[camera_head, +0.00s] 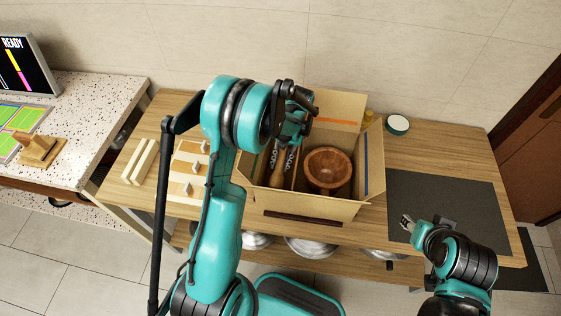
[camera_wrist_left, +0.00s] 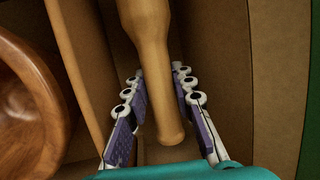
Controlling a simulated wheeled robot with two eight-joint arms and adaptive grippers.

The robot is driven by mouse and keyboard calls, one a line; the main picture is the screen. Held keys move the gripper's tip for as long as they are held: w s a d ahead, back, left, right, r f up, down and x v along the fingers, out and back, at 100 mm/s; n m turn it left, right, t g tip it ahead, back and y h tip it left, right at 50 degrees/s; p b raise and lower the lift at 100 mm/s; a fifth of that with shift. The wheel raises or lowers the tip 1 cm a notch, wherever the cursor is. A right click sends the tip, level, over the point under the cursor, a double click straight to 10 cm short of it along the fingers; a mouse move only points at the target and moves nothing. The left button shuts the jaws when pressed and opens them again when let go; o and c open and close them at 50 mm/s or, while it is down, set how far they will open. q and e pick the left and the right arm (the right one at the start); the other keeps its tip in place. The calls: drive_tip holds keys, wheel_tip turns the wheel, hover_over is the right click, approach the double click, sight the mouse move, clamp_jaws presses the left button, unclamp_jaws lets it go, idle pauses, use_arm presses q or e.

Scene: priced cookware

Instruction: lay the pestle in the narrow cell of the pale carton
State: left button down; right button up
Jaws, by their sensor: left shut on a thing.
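The pale carton (camera_head: 305,207) stands open on the wooden table, with a wooden mortar (camera_head: 328,168) in its wide cell. My left gripper (camera_head: 284,160) reaches down into the narrow cell on the left. In the left wrist view, its two pads (camera_wrist_left: 160,105) are shut on the pale wooden pestle (camera_wrist_left: 150,60), which lies lengthwise between the divider (camera_wrist_left: 83,75) and the carton's side wall. I cannot tell whether the pestle touches the cell floor. The mortar shows beyond the divider at left. My right gripper (camera_head: 408,226) is over the dark mat, its opening unclear.
A dark mat (camera_head: 450,195) covers the table's right part. A white-topped round tin (camera_head: 397,125) stands behind the carton. A pale board with pegs (camera_head: 188,172) and pale bars (camera_head: 140,162) lie left. Metal bowls (camera_head: 310,247) sit on the lower shelf.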

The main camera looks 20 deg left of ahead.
use_arm(q)
drive_tip(key=shift+f, duration=0.1)
drive_tip(key=c, duration=1.2)
unclamp_jaws()
wheel_tip(320, 180, up, 20)
drive_tip(key=p, duration=1.2)
drive_tip(key=shift+f, duration=0.25)
drive_tip(key=shift+f, duration=0.1)
